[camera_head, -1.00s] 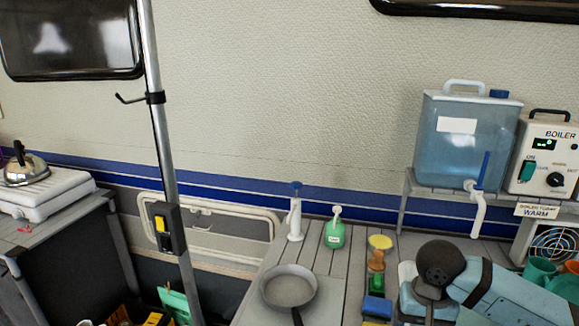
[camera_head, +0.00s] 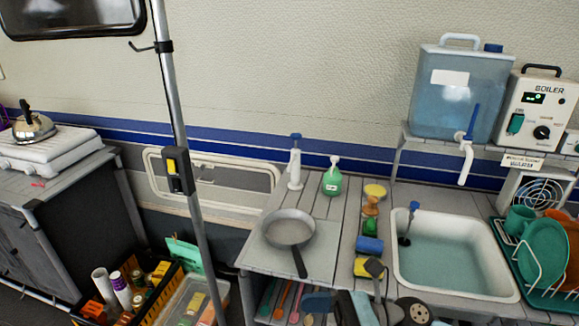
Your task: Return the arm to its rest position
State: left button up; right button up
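Part of my arm (camera_head: 412,312) shows at the bottom edge, below and left of the sink. I see a dark round joint and pale blue casing there, cut off by the picture's edge. No arm covers the counter top behind.
A frying pan (camera_head: 289,227), white bottle (camera_head: 295,168) and green soap bottle (camera_head: 332,178) stand on the counter. A dish rack (camera_head: 550,300) is right of the sink. The water tank (camera_head: 455,95) and boiler (camera_head: 538,110) sit on a shelf. A pole (camera_head: 178,110) rises at left.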

jog(key=w+d+f+m+t+h, duration=0.2)
jog(key=d+f+m+t+h, duration=0.2)
jog(key=m+t, duration=0.9)
jog(key=w+d+f+m+t+h, duration=0.1)
jog(key=d+f+m+t+h, duration=0.35)
jog(key=m, duration=1.55)
jog(key=s+d+f+m+g+h, duration=0.35)
jog(key=s+f+m, duration=0.25)
jog(key=f+m, duration=0.25)
jog(key=s+d+f+m+g+h, duration=0.2)
jog(key=s+f+m+g+h, duration=0.15)
jog(key=s+f+m, duration=0.4)
pick_arm(q)
notch_tip(320, 180, up, 12)
jog(key=s+p, duration=0.1)
jog(key=p, duration=1.3)
jog(key=shift+a+r+m+p, duration=0.2)
jog(key=shift+a+m+p, duration=0.1)
jog(key=shift+a+p, duration=0.15)
pick_arm(e)
notch_tip(320, 180, up, 11)
jog(key=w+d+t, duration=0.1)
jog(key=shift+w+r, duration=0.15)
jog(key=shift+w, duration=0.05)
